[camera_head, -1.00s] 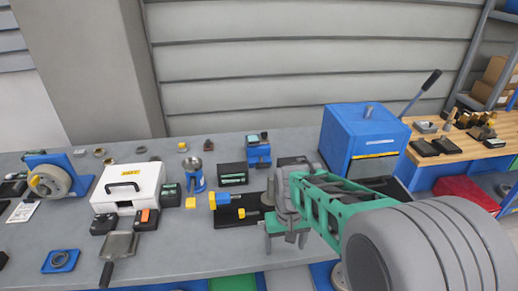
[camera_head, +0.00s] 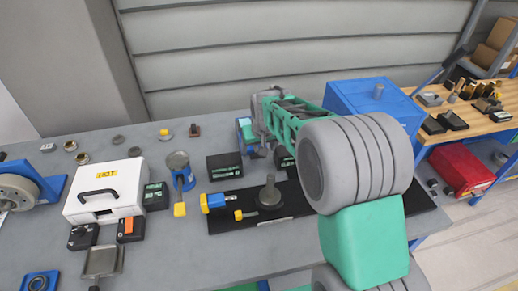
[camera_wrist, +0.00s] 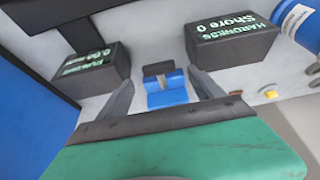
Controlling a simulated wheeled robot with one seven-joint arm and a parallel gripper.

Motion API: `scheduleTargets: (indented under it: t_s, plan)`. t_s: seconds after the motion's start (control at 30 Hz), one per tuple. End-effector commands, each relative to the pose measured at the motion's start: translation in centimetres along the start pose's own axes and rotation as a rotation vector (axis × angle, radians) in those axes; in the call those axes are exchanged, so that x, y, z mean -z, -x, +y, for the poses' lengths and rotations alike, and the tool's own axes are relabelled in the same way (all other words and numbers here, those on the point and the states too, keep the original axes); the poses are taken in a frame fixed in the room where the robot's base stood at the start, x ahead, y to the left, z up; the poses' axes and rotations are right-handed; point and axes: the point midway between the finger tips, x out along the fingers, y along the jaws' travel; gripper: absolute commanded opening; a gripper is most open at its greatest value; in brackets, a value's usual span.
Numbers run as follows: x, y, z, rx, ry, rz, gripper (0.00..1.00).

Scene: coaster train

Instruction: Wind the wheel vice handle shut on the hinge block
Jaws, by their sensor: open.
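In the head view, a long black base (camera_head: 291,204) on the bench carries a grey upright round part (camera_head: 269,192) and blue-and-yellow pieces (camera_head: 215,201). I cannot tell for sure whether these are the wheel vice, its handle or the hinge block. My gripper (camera_head: 262,112) is beyond this base, above the rear of the bench, partly hidden by my arm. In the wrist view its two grey fingers (camera_wrist: 163,95) are apart, with nothing held. A small notched blue piece (camera_wrist: 166,91) with a dark block (camera_wrist: 158,69) shows between them; contact is unclear.
Two black lettered boxes (camera_wrist: 90,74) (camera_wrist: 232,38) flank the fingers. A large blue box (camera_head: 370,100) stands right of my gripper. The front bench strip is fairly clear.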

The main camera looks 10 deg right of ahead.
Motion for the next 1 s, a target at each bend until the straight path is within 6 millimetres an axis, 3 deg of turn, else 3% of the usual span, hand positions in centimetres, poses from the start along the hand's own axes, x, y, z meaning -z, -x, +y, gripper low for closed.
scheduleTargets:
  t_s: [0.2, 0.5, 1.0]
  plan:
    - [0.0, -3.3, 0.1, -0.001, -0.002, -0.002, 0.76]
    - [-0.1, -3.9, 0.2, -0.001, -0.004, -0.001, 0.76]
    - [-0.1, -3.9, 0.3, -0.002, -0.004, -0.001, 0.35]
